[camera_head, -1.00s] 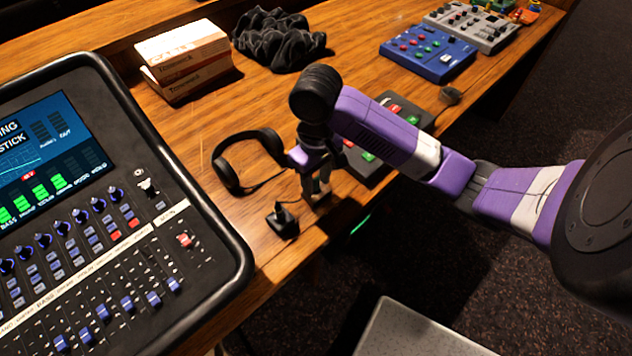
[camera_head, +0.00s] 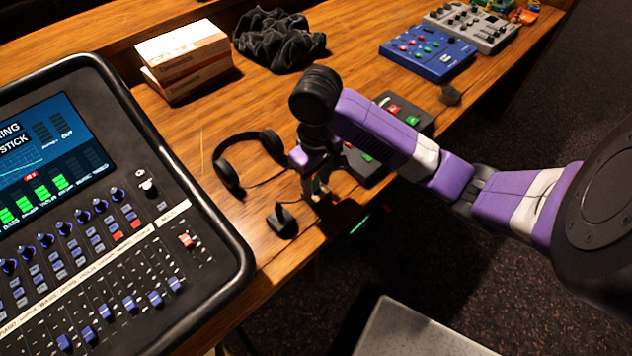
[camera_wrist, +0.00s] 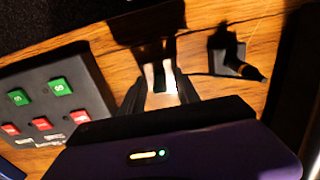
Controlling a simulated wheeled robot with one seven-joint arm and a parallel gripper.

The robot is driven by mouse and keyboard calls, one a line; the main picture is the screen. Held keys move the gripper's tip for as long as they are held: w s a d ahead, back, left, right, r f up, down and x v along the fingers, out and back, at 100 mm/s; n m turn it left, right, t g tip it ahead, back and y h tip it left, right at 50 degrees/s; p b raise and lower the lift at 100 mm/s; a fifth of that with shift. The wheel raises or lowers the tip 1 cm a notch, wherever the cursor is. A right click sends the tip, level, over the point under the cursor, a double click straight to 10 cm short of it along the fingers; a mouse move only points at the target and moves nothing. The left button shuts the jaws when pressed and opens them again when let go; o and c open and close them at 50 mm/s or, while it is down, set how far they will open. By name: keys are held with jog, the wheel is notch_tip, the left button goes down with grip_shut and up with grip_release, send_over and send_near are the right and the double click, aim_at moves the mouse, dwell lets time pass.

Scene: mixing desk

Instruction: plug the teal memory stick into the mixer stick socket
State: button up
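My gripper (camera_head: 320,194) is low over the front edge of the desk, right of the small black block. In the wrist view its two pale fingers (camera_wrist: 159,80) stand close together with a narrow dark, teal-tinted piece between them. I take this to be the teal memory stick (camera_wrist: 158,82), mostly hidden by the fingers. The mixer (camera_head: 232,240) is at the left, apart from my gripper, and its screen (camera_head: 40,140) shows the word STICK. A small light-and-dark fitting (camera_head: 147,185) is on its upper right face; I cannot tell whether it is the stick socket.
A black block with a cable (camera_head: 283,219) stands between mixer and gripper; it also shows in the wrist view (camera_wrist: 232,62). Headphones (camera_head: 228,172) lie behind. A grey button box (camera_head: 355,165) is beside the gripper. Boxes (camera_head: 185,60) and black cloth (camera_head: 277,42) are farther back.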

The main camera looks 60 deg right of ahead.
aim_at(316, 178)
jog(key=shift+c, duration=0.5)
grip_shut()
dwell(0.8)
jog(key=shift+r, duration=0.1)
jog(key=shift+r+p, duration=2.95)
jog(key=shift+p, duration=0.25)
